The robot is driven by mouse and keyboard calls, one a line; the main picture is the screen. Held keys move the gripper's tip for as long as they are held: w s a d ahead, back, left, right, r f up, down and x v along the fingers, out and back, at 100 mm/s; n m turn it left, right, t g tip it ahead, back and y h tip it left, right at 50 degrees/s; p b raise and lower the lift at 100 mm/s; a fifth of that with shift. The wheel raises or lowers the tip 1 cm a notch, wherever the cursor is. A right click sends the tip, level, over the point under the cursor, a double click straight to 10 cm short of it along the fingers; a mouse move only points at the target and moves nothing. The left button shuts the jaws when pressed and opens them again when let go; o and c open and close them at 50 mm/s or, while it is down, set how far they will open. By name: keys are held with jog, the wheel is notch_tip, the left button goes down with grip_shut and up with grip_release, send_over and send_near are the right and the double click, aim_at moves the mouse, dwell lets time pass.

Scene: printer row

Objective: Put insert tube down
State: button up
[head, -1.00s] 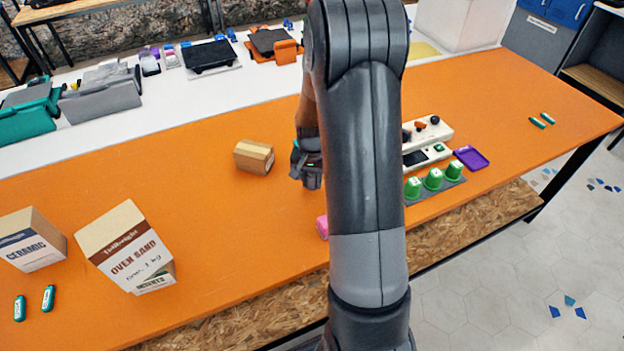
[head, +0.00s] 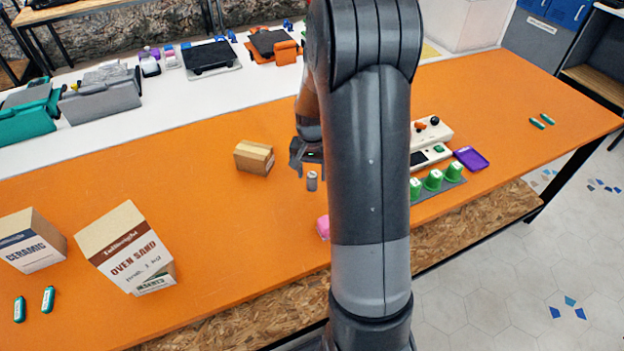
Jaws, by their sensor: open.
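A small grey cylinder (head: 312,181), which looks like the insert tube, stands upright on the orange table (head: 215,215) in the head view. My gripper (head: 307,168) is open just behind and above it in the picture. The fingers look clear of the tube, though the exact gap is hard to tell. My arm covers part of the table right of the tube.
A small cardboard box (head: 254,157) stands left of my gripper. A pink object (head: 323,227) lies nearer the front, partly hidden by my arm. Green cups (head: 433,180) and a purple tray (head: 471,158) are to the right. Oven sand (head: 128,250) stands front left.

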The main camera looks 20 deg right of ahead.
notch_tip(320, 180, up, 8)
jog(key=shift+r, duration=0.1)
notch_tip(320, 180, up, 7)
jog(key=n+t, duration=0.1)
jog(key=n, duration=0.1)
send_over(312, 176)
jog(key=s+a, duration=0.4)
jog(key=s+a+r+n+t, duration=0.1)
jog(key=s+a+r+t, duration=0.15)
jog(key=s+r, duration=0.25)
jog(key=s+a+r+n+t, duration=0.1)
jog(key=s+a+r+n, duration=0.1)
jog(key=s, duration=0.5)
jog(key=s+a+r+n+t, duration=0.1)
jog(key=s+a+r+n, duration=0.1)
jog(key=s+a, duration=0.2)
jog(key=shift+s+r, duration=0.15)
jog(key=shift+s, duration=1.2)
